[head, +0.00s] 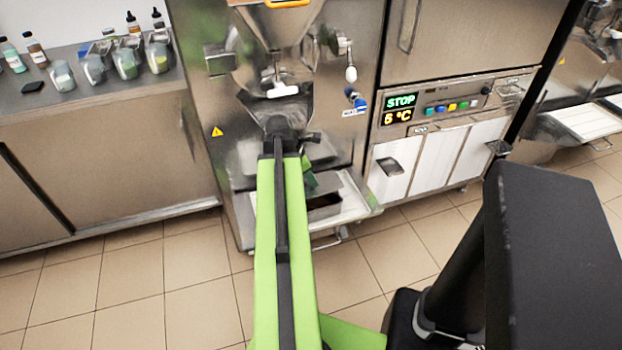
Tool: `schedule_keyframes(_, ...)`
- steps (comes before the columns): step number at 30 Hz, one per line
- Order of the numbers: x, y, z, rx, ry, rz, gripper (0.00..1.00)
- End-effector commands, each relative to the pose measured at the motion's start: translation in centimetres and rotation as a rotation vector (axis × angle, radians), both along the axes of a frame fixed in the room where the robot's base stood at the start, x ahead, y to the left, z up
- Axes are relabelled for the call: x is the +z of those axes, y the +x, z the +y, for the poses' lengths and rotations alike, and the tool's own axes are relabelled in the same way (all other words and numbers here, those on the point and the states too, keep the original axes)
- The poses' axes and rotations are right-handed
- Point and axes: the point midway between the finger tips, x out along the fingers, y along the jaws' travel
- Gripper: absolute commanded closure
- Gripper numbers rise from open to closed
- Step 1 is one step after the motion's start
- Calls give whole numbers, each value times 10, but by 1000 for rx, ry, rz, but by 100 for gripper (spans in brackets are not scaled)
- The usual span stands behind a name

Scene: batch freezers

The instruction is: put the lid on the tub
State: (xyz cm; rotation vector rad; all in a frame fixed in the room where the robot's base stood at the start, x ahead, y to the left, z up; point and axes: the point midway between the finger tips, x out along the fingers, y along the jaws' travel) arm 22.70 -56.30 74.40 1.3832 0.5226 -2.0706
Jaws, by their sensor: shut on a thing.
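A rectangular metal tub (323,212) with a dark inside stands low at the front of the middle machine, partly hidden by my arm. I cannot make out the lid in this view. My green arm reaches forward up the middle of the picture to a dark joint in front of the machine. A small green part shows just right of that joint, above the tub, too small to identify. My gripper's jaws are hidden behind the arm.
The steel machine with a funnel (276,105) stands straight ahead. Its shelf (349,200) juts out at the bottom. A counter (95,97) with bottles and jars is at left. Tiled floor is clear in front.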

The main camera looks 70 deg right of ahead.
Motion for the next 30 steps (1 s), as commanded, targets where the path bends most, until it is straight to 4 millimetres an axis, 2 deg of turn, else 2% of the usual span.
schedule_keyframes(8,-13,-1,0,-2,0,0,100)
schedule_keyframes(21,-60,-1,0,-1,0,0,100)
schedule_keyframes(30,-64,0,0,-1,0,0,100)
